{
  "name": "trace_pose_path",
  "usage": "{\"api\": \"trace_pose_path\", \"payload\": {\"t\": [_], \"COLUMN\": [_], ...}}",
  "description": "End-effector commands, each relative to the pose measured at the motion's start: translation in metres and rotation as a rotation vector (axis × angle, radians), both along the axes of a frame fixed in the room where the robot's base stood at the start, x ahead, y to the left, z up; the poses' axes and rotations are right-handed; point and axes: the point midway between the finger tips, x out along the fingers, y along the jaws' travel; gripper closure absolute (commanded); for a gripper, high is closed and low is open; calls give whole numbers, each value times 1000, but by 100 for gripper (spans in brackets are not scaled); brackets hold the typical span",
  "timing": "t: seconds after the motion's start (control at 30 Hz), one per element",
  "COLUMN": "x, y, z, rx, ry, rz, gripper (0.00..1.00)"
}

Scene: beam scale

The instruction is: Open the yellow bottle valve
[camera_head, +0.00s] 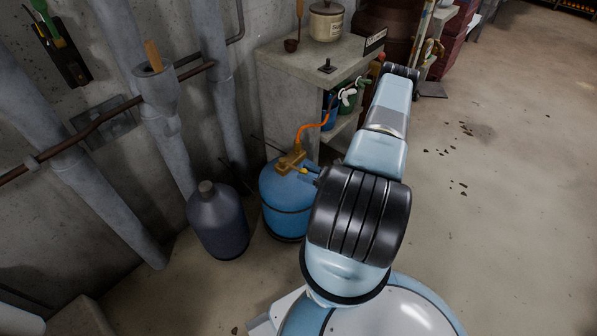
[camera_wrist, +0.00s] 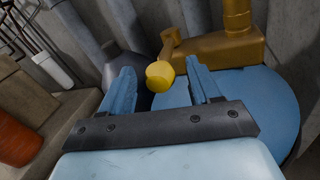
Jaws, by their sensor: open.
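The blue gas bottle (camera_head: 284,212) stands on the floor left of my arm in the head view. A brass valve block (camera_head: 290,161) sits on its top, with a small yellow-tipped handle (camera_head: 303,170) pointing toward my arm. In the wrist view the valve block (camera_wrist: 222,48) rises from the bottle's blue top (camera_wrist: 262,105), and the round yellow handle end (camera_wrist: 160,76) appears between my fingertips. My gripper (camera_wrist: 160,70) is open, with one blue finger on each side of the handle end. I cannot tell whether either finger touches it. In the head view my arm mostly hides the gripper.
A dark bottle (camera_head: 218,222) stands close left of the blue one. An orange hose (camera_head: 313,126) rises from the valve toward a concrete shelf unit (camera_head: 283,82) behind. Grey wall pipes (camera_head: 165,130) are at the left. Open floor (camera_head: 500,190) lies to the right.

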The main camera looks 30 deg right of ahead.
Motion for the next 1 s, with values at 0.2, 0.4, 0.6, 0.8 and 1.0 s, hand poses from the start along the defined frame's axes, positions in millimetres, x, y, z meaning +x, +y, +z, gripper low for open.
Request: {"api": "trace_pose_path", "payload": {"t": [0.2,0.4,0.6,0.8,1.0], "x": [20,27,28,27,27], "y": [16,21,22,22,22], "z": [0,0,0,0,0], "rx": [-1,-1,-1,-1,0], "ry": [0,1,1,1,1], "rz": [2,0,0,0,1], "gripper": [38,38,38,52,71]}}
